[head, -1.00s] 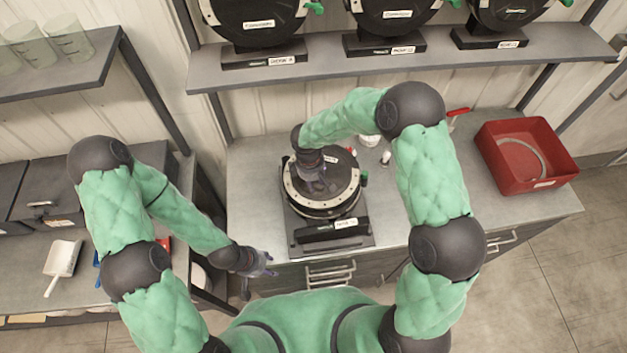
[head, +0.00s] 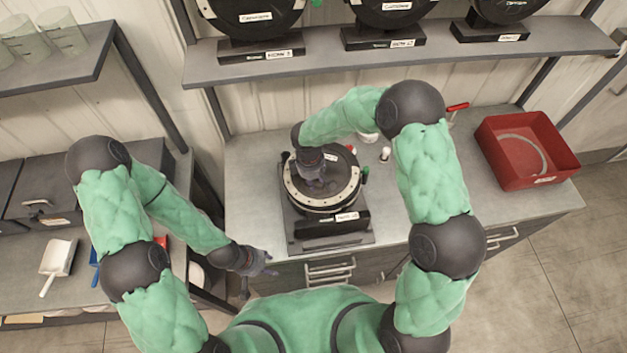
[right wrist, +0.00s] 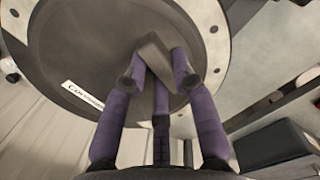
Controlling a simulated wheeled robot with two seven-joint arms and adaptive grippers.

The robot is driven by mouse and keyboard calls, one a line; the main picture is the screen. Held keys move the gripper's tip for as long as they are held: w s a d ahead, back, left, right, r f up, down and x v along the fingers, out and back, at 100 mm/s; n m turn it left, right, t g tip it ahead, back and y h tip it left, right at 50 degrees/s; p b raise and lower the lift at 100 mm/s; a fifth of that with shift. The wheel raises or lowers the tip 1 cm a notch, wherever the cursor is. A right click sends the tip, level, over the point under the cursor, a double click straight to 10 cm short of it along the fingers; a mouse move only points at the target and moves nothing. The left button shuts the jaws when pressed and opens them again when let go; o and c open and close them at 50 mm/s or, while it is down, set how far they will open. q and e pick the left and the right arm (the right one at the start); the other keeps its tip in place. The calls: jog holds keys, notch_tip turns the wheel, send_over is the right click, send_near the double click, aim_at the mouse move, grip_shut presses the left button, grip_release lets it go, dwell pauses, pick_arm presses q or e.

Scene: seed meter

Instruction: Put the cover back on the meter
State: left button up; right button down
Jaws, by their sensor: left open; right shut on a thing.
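The meter (head: 291,192) stands on a dark base on the counter, with a pale bolted ring around its face. The dark round cover (head: 341,165) lies over that face; its label shows in the right wrist view (right wrist: 82,94). My right gripper (head: 316,182) reaches down from above, its fingers (right wrist: 160,72) closed around the handle (right wrist: 153,52) in the middle of the cover. I cannot tell whether the cover rests fully on the ring or is slightly above it. My left gripper (head: 262,263) is open and empty, left of the meter by the counter's front edge.
A red bin (head: 532,178) stands on the right of the counter (head: 255,165). A small white-and-red item (head: 385,154) and a red-handled tool (head: 457,107) lie behind my right arm. Similar meters stand on the shelf above (head: 330,60). A white scoop (head: 58,262) lies at the left.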

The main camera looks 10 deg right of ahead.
jog(key=shift+w+d+f+b, duration=0.1)
jog(key=shift+d+f+b, duration=0.05)
jog(key=shift+b, duration=0.15)
dwell(0.9)
jog(key=shift+s+f+b, duration=0.2)
jog(key=shift+f+b, duration=0.2)
jog(key=shift+f, duration=0.1)
dwell(0.5)
